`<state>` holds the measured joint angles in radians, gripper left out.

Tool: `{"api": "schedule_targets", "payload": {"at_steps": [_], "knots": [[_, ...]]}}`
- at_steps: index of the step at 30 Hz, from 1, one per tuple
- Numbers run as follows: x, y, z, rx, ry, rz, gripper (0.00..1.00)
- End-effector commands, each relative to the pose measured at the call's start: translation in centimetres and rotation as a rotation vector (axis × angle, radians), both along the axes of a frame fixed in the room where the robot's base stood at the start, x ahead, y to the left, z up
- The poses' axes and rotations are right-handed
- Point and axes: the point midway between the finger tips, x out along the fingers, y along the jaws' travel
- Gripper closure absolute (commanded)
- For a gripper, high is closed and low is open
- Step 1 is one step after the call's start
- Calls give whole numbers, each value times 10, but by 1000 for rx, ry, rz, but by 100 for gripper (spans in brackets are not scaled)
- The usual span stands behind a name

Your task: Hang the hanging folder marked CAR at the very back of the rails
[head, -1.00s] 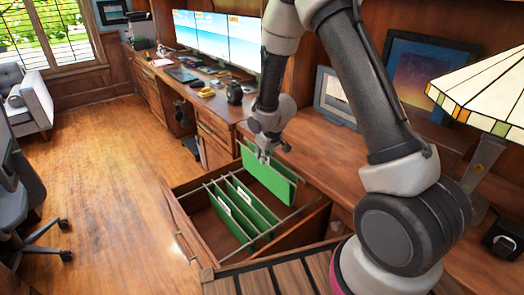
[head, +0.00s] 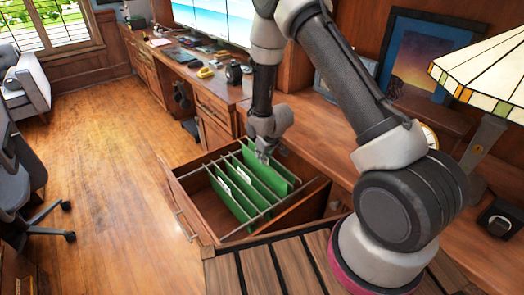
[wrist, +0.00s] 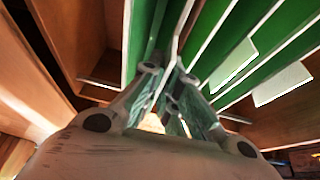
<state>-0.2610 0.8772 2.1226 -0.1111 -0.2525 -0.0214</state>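My gripper (head: 264,153) is over the open drawer (head: 190,213), its fingers pointing down. It is shut on the top edge of a green hanging folder (head: 270,178). That folder now sits low between the rails (head: 308,188), on the right, desk-side end of the row. I cannot tell whether its hooks rest on the rails, and its mark cannot be read. More green folders (head: 231,203) hang to its left, with white tabs too small to read. In the wrist view, my fingers (wrist: 172,100) are close together with green panels around them; a white tab (wrist: 282,84) shows at right.
Empty drawer space lies right of the held folder. The wooden desk top (head: 320,140) runs behind the drawer. A stained-glass lamp (head: 485,80) and a framed picture (head: 425,60) stand at right. An office chair (head: 20,185) stands at left on open floor.

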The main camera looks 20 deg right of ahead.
Motion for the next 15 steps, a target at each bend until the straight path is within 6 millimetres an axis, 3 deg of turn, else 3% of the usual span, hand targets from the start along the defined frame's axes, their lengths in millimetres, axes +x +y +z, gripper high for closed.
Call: {"api": "schedule_targets", "payload": {"at_steps": [15], "knots": [[0,0,-44,0,0,1,100]]}}
